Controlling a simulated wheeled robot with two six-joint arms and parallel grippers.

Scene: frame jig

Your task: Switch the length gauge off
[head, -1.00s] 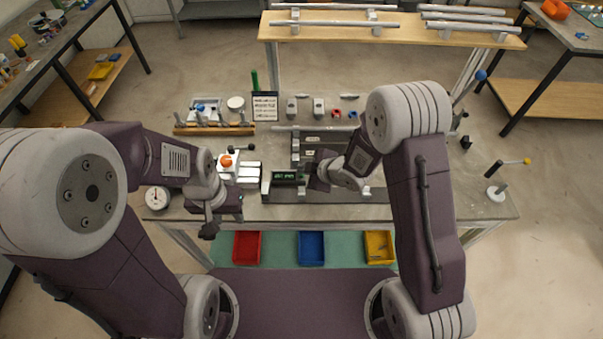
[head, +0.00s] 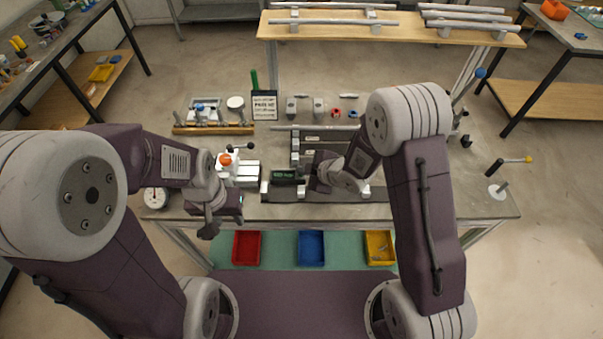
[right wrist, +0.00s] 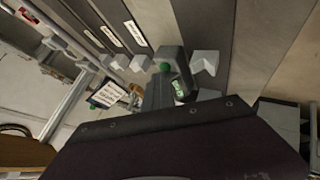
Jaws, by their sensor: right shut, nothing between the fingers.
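The length gauge (head: 288,176) is a small dark box with a greenish display, at the front middle of the bench in the head view. Its lit green readout (right wrist: 180,89) shows small in the right wrist view, close beyond my gripper body. My right gripper (head: 312,182) is shut and empty, just right of the gauge; its fingertips are largely hidden by its own wrist, so I cannot tell whether they touch it. My left gripper (head: 210,228) hangs at the bench's front edge, left of the gauge; its jaw opening is unclear.
A dark jig (head: 312,139) with rails lies behind the gauge. A sign board (head: 264,105) stands at the back. Red (head: 246,248), blue (head: 311,248) and yellow (head: 379,247) bins lie below the front edge.

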